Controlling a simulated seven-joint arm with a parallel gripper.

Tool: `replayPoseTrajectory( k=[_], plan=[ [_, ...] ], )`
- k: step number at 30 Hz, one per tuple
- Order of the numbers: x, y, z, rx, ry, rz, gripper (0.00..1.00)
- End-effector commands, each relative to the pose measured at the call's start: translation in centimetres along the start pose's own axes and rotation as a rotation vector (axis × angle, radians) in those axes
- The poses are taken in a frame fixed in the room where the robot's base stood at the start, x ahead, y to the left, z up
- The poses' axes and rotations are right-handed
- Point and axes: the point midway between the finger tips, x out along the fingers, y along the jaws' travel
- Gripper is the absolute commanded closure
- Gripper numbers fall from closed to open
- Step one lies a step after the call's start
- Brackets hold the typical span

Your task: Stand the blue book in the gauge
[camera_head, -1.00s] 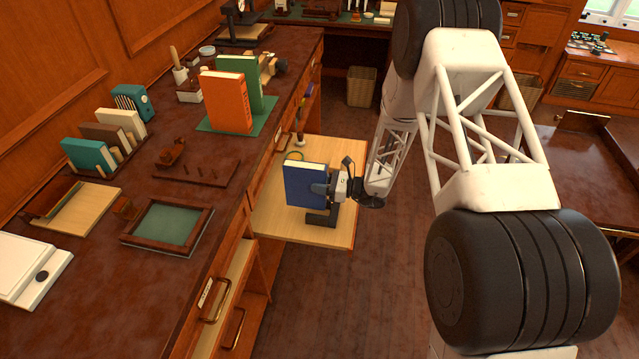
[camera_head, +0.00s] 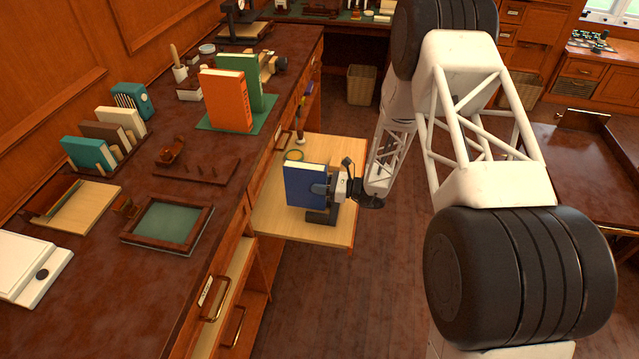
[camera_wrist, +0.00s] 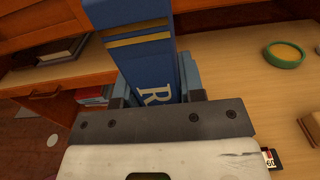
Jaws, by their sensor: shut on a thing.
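The blue book (camera_head: 304,186) stands upright over the pull-out board, its cover facing the head camera. My gripper (camera_head: 326,188) is shut on its right-hand edge. In the wrist view the book's blue spine (camera_wrist: 150,55), with gold bands and a letter R, rises between my fingers (camera_wrist: 158,98). A dark block-like base (camera_head: 320,217) lies on the board just below the book and gripper. I cannot tell whether it is the gauge, or whether the book's bottom touches the board.
The pull-out board (camera_head: 275,222) has free room in front; a green-rimmed ring or dish (camera_head: 294,155) lies behind the book. On the desk are an orange book (camera_head: 226,101), a green book (camera_head: 240,75), a rack of smaller books (camera_head: 103,142) and a framed green tray (camera_head: 167,223).

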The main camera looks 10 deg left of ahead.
Motion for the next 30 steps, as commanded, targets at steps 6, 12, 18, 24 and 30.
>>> replayPoseTrajectory(
  k=[6,12,18,24,30],
  plan=[
    [0.01,-0.04,-0.14,-0.001,-0.001,0.0,1.0],
    [0.01,-0.05,-0.13,-0.001,-0.001,0.0,1.0],
    [0.01,-0.05,-0.15,-0.001,-0.001,0.0,1.0],
    [0.01,-0.05,-0.36,-0.001,-0.001,0.0,1.0],
    [0.02,-0.07,-0.69,-0.001,-0.001,0.0,1.0]
  ],
)
